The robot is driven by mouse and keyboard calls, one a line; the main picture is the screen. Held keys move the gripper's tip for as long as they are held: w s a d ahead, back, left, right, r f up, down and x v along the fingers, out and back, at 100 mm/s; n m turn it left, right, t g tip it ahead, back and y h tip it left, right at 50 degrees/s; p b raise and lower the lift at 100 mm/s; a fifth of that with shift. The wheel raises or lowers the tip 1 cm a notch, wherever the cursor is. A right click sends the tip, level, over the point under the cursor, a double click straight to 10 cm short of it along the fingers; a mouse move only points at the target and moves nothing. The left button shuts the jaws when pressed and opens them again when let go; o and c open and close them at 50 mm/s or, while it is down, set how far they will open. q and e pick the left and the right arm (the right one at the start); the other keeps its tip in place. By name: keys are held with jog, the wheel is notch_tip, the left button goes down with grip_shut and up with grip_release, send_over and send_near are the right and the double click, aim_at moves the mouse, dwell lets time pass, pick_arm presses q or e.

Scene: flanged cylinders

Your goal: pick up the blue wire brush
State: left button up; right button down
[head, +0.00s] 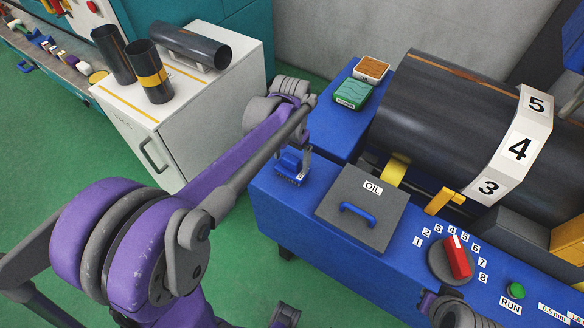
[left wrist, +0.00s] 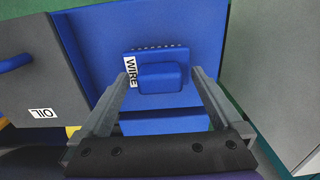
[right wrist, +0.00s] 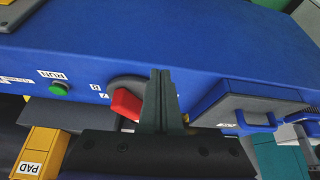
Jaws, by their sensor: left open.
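The blue wire brush (head: 289,167) lies on the blue machine top, left of the oil lid. In the left wrist view its blue handle block (left wrist: 160,78) and white WIRE label show, with a row of bristles along the far edge. My left gripper (head: 304,152) is over the brush. In its wrist view the open fingers (left wrist: 160,82) stand to either side of the handle, apart from each other; I cannot tell whether they touch it. My right gripper (right wrist: 162,75) is shut with nothing visible between its fingers, near the red dial knob (right wrist: 126,103).
The grey OIL lid (head: 345,222) with a blue handle is right of the brush. Behind are a green box (head: 352,93) and a brown-topped box (head: 371,69). A large dark cylinder (head: 430,110) lies at right. A white cabinet (head: 150,115) with dark cylinders stands left.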

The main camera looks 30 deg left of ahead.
aim_at(291, 159)
pick_arm(q)
grip_shut()
notch_tip(291, 159, up, 10)
jog(key=shift+r+p, duration=0.1)
jog(key=shift+p, duration=0.3)
jog(key=c, duration=0.6)
grip_release()
jog(key=c, duration=0.7)
jog(key=shift+s, duration=0.1)
